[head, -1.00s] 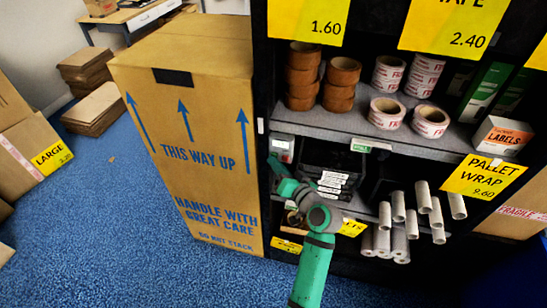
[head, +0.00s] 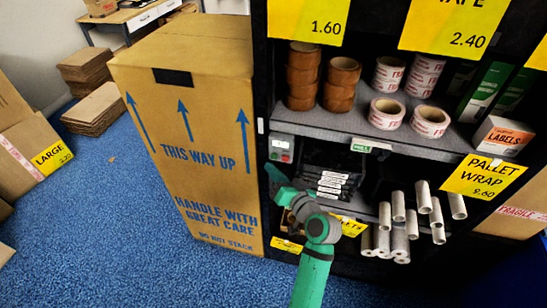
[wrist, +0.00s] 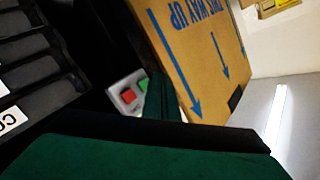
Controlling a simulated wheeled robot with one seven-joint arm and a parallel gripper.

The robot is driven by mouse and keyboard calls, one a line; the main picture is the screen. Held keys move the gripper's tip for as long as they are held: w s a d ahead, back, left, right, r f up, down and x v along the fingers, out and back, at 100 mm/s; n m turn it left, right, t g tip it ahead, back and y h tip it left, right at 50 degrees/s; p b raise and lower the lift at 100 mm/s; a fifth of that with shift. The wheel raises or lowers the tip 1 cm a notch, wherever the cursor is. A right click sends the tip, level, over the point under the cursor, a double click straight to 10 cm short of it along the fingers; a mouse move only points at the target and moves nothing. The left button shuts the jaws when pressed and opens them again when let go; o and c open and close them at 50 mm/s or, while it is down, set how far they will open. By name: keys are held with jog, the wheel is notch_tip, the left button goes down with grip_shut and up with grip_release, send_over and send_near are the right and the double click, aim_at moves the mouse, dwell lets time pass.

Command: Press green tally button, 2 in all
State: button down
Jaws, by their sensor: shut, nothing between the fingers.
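A small pale button box (head: 281,149) is fixed at the left end of the dark shelf, just under the grey shelf board. In the wrist view the box (wrist: 117,93) shows a red button (wrist: 129,96) and a green button (wrist: 143,84) side by side. My gripper (head: 271,171) is shut and empty, just below and left of the box in the head view. In the wrist view its green finger (wrist: 162,101) is close beside the green button and covers part of the box. I cannot tell whether it touches.
A tall carton (head: 185,130) stands close to the left of the shelf. The shelf holds tape rolls (head: 387,112), a dark tray of labelled packs (head: 331,183) and several pale tubes (head: 398,206). The blue floor (head: 110,220) at front left is clear.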

jog(key=s, duration=0.3)
jog(key=shift+s+a, duration=0.4)
jog(key=shift+f, duration=0.1)
dwell(0.5)
jog(key=s+d+f+m+h, duration=0.2)
jog(key=s+f+h, duration=0.2)
jog(key=s+f, duration=0.5)
jog(key=s+d+f+m+h, duration=0.1)
jog(key=s+d+f+h, duration=0.15)
jog(key=s+f, duration=0.65)
jog(key=s+r+n, duration=0.1)
jog(key=s+r, duration=0.2)
jog(key=s, duration=0.5)
jog(key=s+r+n+t+h, duration=0.1)
jog(key=s+r, duration=0.2)
jog(key=s, duration=0.4)
jog(key=s+a+r+n+h, duration=0.1)
jog(key=s+r, duration=0.2)
jog(key=s, duration=0.5)
jog(key=shift+s+r+n+t, duration=0.3)
jog(key=shift+s+r+n, duration=0.05)
jog(key=shift+n, duration=0.05)
jog(key=shift+h, duration=0.25)
